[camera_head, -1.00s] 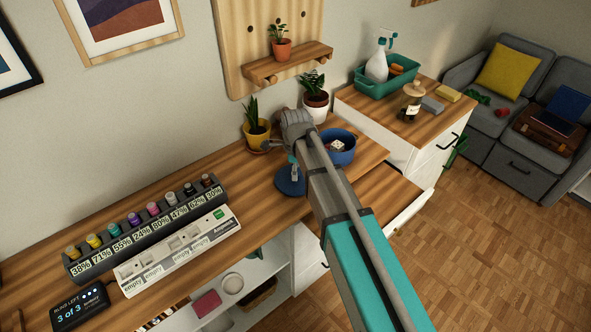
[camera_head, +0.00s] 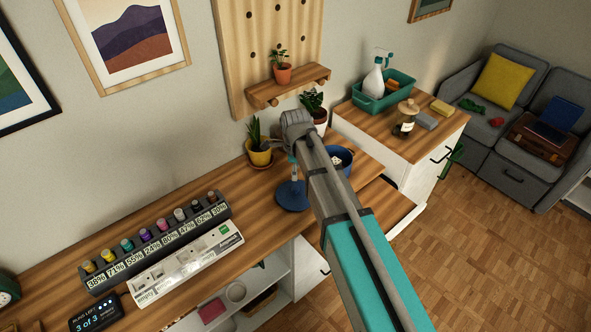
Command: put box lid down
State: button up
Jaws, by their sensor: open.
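A round dark blue disc, seemingly the box lid (camera_head: 291,200), lies on the wooden desk, partly covered by my arm. A round blue box (camera_head: 347,159) stands behind and to the right of it, also partly behind my arm, with something white inside. My gripper (camera_head: 293,172) hangs at the far end of my arm above the disc, with a teal part showing. It is open; its fingertips are mostly hidden, so I cannot tell whether they touch the disc.
A yellow plant pot (camera_head: 259,155) and a white plant pot (camera_head: 320,122) stand close behind. A rack of small bottles (camera_head: 155,245) and a white label strip (camera_head: 188,270) lie to the left. A white cabinet (camera_head: 410,165) carries a teal caddy. Bare desk lies between the rack and the disc.

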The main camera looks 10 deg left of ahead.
jog(key=shift+r+p, duration=1.2)
jog(key=shift+r, duration=0.25)
jog(key=s+d+n, duration=0.3)
jog(key=d+n, duration=0.2)
jog(key=d, duration=0.6)
jog(key=s+d+n, duration=0.4)
jog(key=d+n, duration=0.2)
jog(key=d, duration=0.4)
jog(key=s+d+n, duration=0.3)
jog(key=d+n, duration=0.2)
jog(key=d, duration=0.6)
jog(key=shift+s+d+n, duration=0.3)
jog(key=shift+s, duration=0.05)
